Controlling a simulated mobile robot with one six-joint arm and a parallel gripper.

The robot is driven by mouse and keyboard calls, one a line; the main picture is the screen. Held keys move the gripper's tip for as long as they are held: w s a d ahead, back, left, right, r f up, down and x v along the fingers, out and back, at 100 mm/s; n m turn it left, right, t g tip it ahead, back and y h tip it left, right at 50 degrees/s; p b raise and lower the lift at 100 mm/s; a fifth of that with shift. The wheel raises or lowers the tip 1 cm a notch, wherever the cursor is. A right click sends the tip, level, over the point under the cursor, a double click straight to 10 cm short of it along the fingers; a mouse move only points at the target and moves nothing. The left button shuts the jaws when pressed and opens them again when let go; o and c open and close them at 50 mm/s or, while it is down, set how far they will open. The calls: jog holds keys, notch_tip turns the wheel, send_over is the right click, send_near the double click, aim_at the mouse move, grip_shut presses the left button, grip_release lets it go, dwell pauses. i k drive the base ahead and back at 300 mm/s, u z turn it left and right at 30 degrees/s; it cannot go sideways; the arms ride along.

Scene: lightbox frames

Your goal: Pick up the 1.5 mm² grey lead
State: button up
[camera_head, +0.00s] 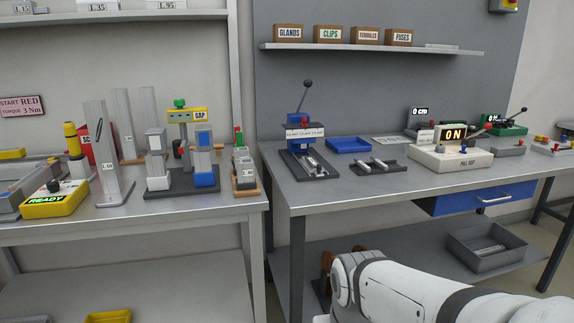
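I cannot pick out the 1.5 mm² grey lead for certain. Small grey, rod-like pieces lie on a dark holder (376,167) on the right bench, but they are too small to identify. A blue lever press (304,133) with a white label, too small to read, stands left of that holder on a dark base. My arm reaches in from the bottom right, in front of the right bench. My gripper does not show, so whether it is open or holds anything is hidden.
The right bench (340,194) also carries a blue tray (348,145) and a pull-test box (449,157). A grey bin (486,249) sits on its lower shelf. The left bench (120,216) is crowded with fixtures. Labelled boxes (344,35) line the shelf above.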

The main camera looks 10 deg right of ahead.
aim_at(311, 163)
jog(key=z, duration=0.1)
jog(key=i, duration=1)
jog(key=z, duration=0.05)
